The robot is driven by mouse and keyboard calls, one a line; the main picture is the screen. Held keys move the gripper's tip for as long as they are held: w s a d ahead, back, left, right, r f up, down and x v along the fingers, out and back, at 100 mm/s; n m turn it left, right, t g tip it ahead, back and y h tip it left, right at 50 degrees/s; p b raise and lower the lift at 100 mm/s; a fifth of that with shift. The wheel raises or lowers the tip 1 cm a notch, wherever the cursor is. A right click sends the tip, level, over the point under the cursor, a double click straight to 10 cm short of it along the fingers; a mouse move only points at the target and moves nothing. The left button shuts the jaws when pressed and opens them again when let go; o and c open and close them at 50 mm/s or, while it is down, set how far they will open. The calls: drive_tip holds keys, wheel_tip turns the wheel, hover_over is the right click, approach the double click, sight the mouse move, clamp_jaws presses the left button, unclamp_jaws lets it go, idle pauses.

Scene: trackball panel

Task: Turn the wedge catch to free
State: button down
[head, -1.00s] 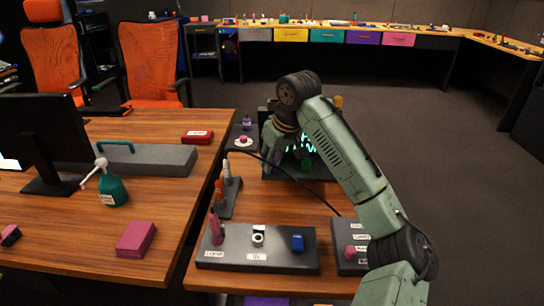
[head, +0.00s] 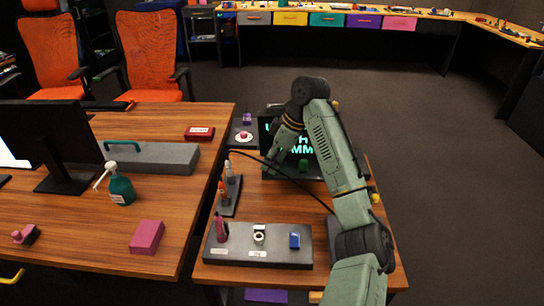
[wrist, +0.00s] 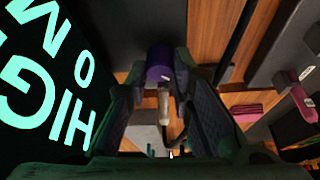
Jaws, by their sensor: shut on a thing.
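My gripper (wrist: 160,95) is shut on a purple rounded piece (wrist: 159,62), which sits between the fingertips in the wrist view. A pale, narrow part shows just below it. I cannot tell whether this piece is the wedge catch; no wedge shape shows clearly. In the head view, my gripper (head: 270,170) is at the left front of a dark screen with glowing teal letters (head: 304,143). The fingertips and the held piece are too small or covered to make out there. The screen's letters also fill the left of the wrist view (wrist: 35,90).
A tray with a red-orange piece (head: 223,195) stands left. A black cable (head: 285,178) crosses the table. Floor is clear on the right.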

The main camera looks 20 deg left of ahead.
drive_tip(key=shift+n, duration=0.4)
drive_tip(key=c, duration=1.4)
unclamp_jaws()
drive_tip(key=v, duration=1.2)
drive_tip(key=shift+w, duration=0.25)
